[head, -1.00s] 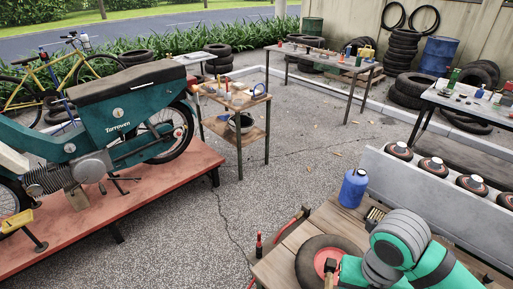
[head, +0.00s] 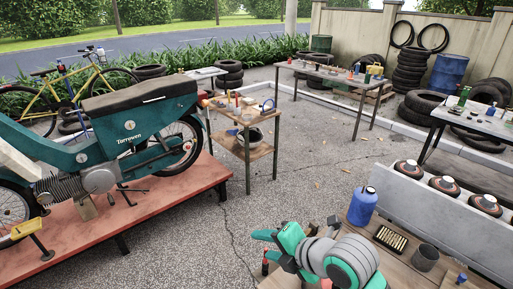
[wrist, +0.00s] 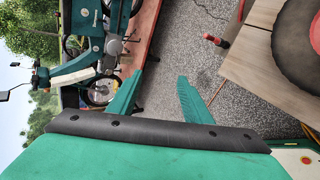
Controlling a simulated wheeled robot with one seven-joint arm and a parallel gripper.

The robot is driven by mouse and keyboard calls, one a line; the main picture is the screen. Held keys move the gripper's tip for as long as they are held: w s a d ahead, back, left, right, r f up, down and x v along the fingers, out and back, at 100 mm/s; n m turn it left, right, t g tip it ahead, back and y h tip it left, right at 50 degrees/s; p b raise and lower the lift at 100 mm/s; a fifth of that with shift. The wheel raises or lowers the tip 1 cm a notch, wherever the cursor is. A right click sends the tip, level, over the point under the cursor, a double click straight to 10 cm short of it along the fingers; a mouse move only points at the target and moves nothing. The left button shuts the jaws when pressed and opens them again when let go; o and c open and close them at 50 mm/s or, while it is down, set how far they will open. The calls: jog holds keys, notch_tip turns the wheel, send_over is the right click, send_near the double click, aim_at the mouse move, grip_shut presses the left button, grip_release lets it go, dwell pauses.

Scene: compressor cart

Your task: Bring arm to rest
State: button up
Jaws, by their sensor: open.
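My gripper (head: 262,245) is at the lower middle of the head view, over the left end of a wooden bench (head: 385,275), with its fingers pointing left. In the wrist view its two green fingers (wrist: 160,80) stand apart with nothing between them. Grey pavement and the side of the red motorcycle platform (wrist: 143,40) show beyond the fingertips. My arm hides part of the bench.
A blue bottle (head: 362,207), a cartridge tray (head: 390,238) and a dark cup (head: 425,257) stand on the bench near my arm. A wheel (wrist: 300,45) lies on the bench in the wrist view. Open pavement lies between the bench and the teal motorcycle (head: 120,135).

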jog(key=w+a+r+m+t+y, duration=0.45)
jog(key=a+r+m+t, duration=0.2)
jog(key=a+m, duration=0.2)
jog(key=s+f+m+t+h, duration=0.2)
jog(key=s+f+m+h, duration=0.45)
jog(key=f+m, duration=0.35)
jog(key=s+f+m+t+h, duration=0.2)
jog(key=s+f+m+h, duration=0.3)
jog(key=s+f+m, duration=0.35)
jog(key=s+d+f+g, duration=0.1)
jog(key=s+d+f, duration=0.1)
jog(key=s, duration=0.9)
jog(key=s+d+f+m+g, duration=0.1)
jog(key=s+d+f, duration=0.2)
jog(key=s, duration=0.8)
notch_tip(320, 180, down, 2)
jog(key=shift+s+d+f+g, duration=0.1)
jog(key=shift+s+d+g, duration=0.15)
jog(key=shift+d+g, duration=0.1)
